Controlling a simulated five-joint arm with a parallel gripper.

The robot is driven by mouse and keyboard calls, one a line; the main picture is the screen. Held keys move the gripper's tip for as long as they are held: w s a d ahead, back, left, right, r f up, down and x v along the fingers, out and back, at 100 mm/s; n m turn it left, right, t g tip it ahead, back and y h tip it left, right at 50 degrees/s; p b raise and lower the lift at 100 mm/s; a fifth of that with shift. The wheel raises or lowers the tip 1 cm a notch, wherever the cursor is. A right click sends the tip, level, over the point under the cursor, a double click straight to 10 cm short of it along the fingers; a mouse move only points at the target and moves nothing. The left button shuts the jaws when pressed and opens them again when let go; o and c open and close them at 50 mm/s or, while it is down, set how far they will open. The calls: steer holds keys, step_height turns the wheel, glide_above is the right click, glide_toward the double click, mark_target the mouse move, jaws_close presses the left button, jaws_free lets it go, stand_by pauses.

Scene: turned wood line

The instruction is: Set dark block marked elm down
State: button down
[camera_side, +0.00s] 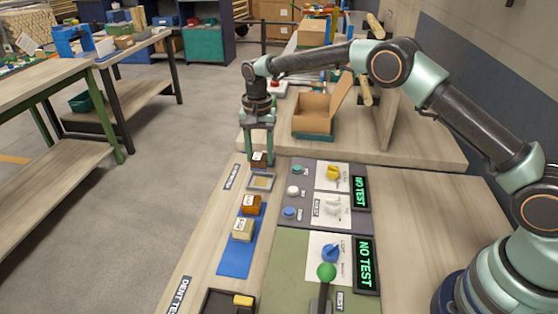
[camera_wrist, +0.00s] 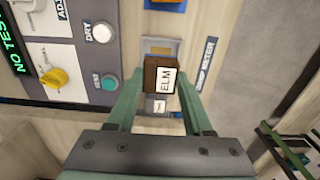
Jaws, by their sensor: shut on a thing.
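My gripper (camera_side: 259,150) is shut on the dark brown block marked ELM (camera_wrist: 153,74), with a finger on each side of it. In the side view the dark block (camera_side: 259,160) is upright just behind the pale metal plate (camera_side: 262,182). Whether it is touching anything beneath cannot be told. In the wrist view the plate (camera_wrist: 158,44) shows beyond the block, beside the DAMP METER label (camera_wrist: 206,63). An orange-brown block (camera_side: 251,205) and a pale block (camera_side: 242,230) stand on the blue mat (camera_side: 234,264).
Right of the plate is a grey panel with buttons, knobs and a NO TEST display (camera_side: 360,193). A green panel with a green-knobbed lever (camera_side: 326,271) is nearer. An open cardboard box (camera_side: 312,112) stands behind. A dark tray (camera_side: 215,302) holds a yellow block (camera_side: 243,300).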

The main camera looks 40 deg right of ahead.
mark_target(260, 169)
steer(key=shift+f, duration=2.55)
steer(key=shift+f, duration=0.1)
steer(key=shift+c, duration=1.5)
jaws_free()
